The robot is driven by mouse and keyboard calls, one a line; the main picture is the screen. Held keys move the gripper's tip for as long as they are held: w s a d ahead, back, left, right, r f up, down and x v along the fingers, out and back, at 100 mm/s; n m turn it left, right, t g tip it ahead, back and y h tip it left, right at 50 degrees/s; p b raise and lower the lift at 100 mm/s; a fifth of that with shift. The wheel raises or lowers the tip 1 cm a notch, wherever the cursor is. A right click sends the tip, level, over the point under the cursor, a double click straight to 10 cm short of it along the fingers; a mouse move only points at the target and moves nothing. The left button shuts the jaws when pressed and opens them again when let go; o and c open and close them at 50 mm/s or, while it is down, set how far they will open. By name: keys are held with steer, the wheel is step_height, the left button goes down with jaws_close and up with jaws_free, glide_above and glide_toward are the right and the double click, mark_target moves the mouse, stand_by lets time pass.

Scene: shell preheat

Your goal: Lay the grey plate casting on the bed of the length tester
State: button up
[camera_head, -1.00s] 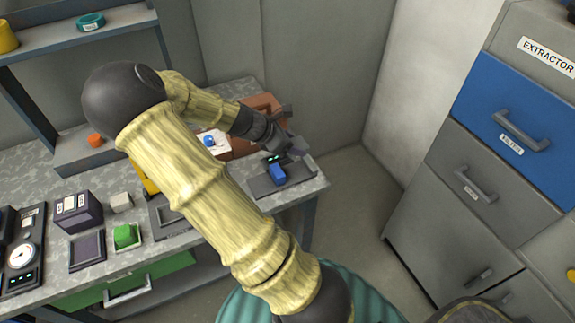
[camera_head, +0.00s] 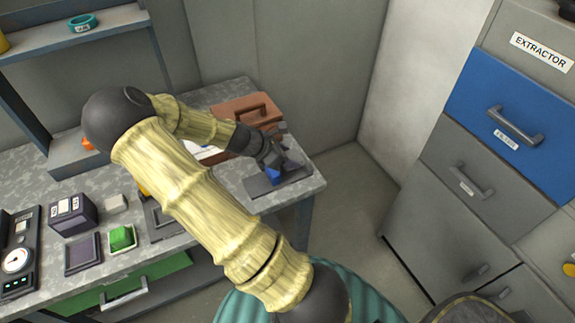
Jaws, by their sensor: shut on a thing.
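My gripper (camera_head: 282,156) is low over the dark flat device (camera_head: 262,187) at the right end of the bench, which looks like the length tester. The gripper is shut on a small grey piece (camera_head: 293,166), apparently the plate casting; the fingers cover much of it. A blue block (camera_head: 272,175) sits on the device close beside the gripper and is partly hidden by it. I cannot tell whether the grey piece touches the bed. The device's small green display is hidden behind the gripper.
A brown case (camera_head: 243,108) stands just behind my wrist. A green block (camera_head: 121,237), a purple-grey box (camera_head: 72,213) and a dial gauge (camera_head: 17,260) stand further left on the bench. Open floor lies between the bench's right edge and the grey cabinet (camera_head: 440,228).

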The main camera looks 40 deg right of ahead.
steer(key=shift+f, duration=2.05)
steer(key=o, duration=0.9)
steer(key=shift+f, duration=0.1)
steer(key=v, duration=1.2)
